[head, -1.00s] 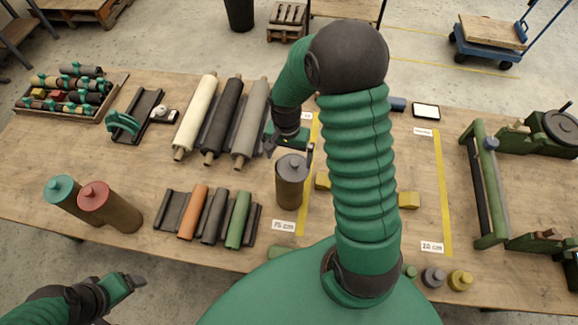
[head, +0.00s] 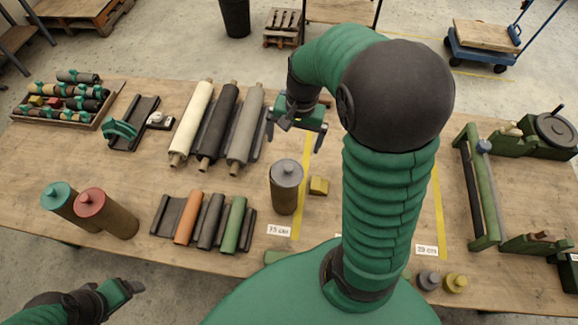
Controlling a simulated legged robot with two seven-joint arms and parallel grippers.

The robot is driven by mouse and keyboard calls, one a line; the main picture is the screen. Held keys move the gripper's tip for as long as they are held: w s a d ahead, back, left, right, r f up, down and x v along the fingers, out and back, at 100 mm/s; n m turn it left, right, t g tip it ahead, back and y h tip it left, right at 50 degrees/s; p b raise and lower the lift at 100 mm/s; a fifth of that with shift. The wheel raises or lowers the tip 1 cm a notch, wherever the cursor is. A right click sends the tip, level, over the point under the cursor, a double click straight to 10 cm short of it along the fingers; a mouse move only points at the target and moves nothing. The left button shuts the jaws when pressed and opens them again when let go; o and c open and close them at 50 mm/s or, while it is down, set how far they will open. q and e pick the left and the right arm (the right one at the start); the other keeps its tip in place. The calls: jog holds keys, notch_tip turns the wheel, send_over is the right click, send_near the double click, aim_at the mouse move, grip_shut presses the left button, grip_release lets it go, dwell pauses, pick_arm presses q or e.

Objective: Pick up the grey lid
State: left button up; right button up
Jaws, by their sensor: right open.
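The grey lid (head: 287,169) with a small knob sits on top of a brown cylinder (head: 285,198) that stands upright near the middle of the table. My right gripper (head: 294,142) is open and empty, with its fingers pointing down. In the picture it shows just above the lid, apart from it; the exact height gap is hard to judge. My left gripper (head: 130,287) is at the lower left, off the table's front edge and away from the lid; its fingers are too small to read.
Two brown cylinders with a teal lid (head: 60,192) and a red lid (head: 90,200) stand at left. A rack of small rolls (head: 212,220) and three long rolls (head: 230,118) lie left of the grey lid. A yellow block (head: 319,186) lies close on its right.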

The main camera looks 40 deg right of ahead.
send_near(288, 171)
jog(key=f, duration=0.3)
jog(key=w+f, duration=0.1)
jog(key=f, duration=0.2)
jog(key=shift+w+d, duration=0.2)
jog(key=shift+w, duration=0.05)
jog(key=shift+a+f+p, duration=0.2)
jog(key=shift+f+p, duration=0.1)
jog(key=shift+p, duration=0.15)
jog(key=f, duration=0.2)
jog(key=f+p, duration=0.1)
jog(key=f, duration=0.1)
jog(key=shift+s+a, duration=0.2)
jog(key=shift+s, duration=0.15)
jog(key=shift+w+d+f, duration=0.2)
jog(key=shift+d+f, duration=0.1)
jog(key=shift+f, duration=0.05)
jog(key=shift+a, duration=0.3)
jog(key=c, duration=0.9)
jog(key=shift+c, duration=1.1)
pick_arm(q)
jog(key=shift+w+v, duration=0.25)
jog(key=shift+v, duration=0.8)
pick_arm(e)
jog(key=shift+d, duration=0.1)
pick_arm(q)
jog(key=shift+d+r, duration=0.1)
jog(key=shift+r, duration=0.05)
pick_arm(e)
jog(key=shift+r, duration=0.15)
